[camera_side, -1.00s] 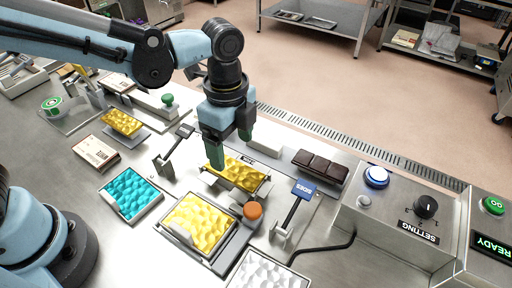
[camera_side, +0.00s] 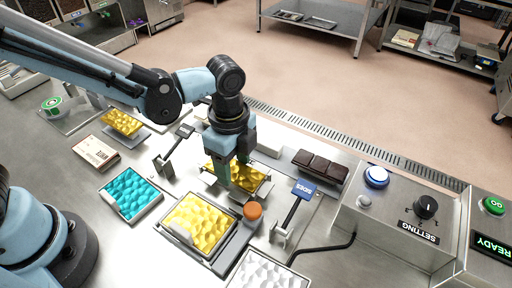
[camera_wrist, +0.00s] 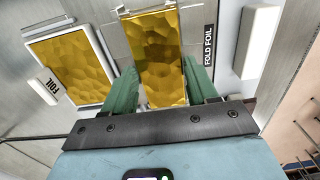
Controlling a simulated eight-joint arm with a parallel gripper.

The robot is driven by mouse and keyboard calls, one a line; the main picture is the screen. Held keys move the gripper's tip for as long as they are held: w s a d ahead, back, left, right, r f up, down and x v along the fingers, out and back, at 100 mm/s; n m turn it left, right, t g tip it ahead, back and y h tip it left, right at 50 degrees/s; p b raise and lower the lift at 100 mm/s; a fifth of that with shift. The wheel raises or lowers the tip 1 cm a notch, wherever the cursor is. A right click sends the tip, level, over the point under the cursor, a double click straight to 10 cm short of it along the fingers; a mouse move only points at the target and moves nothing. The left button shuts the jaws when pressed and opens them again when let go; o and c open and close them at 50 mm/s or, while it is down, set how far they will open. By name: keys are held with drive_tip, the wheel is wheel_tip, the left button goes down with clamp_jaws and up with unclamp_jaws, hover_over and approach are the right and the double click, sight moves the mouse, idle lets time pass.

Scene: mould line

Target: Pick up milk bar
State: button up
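A dark brown segmented chocolate bar (camera_side: 320,164) lies flat at the back right in the side view, apart from my gripper. No label shows whether it is the milk bar. My gripper (camera_side: 235,174) points down at a gold foil-coloured piece (camera_side: 255,180) on the middle station. In the wrist view the gold piece (camera_wrist: 160,62) runs between the two green fingers of my gripper (camera_wrist: 162,78). The fingers stand apart, one along each side of it. Contact with it cannot be made out. Whether a bar is inside the gold foil is hidden.
A yellow foil stack (camera_side: 198,221), an orange knob (camera_side: 253,211), a teal tray (camera_side: 131,193) and a blue-topped lever (camera_side: 304,189) stand close around. A control box (camera_side: 400,215) is at right. A white block (camera_wrist: 257,40) lies beside the FOLD FOIL label.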

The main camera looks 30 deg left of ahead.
drive_tip(key=c, duration=0.7)
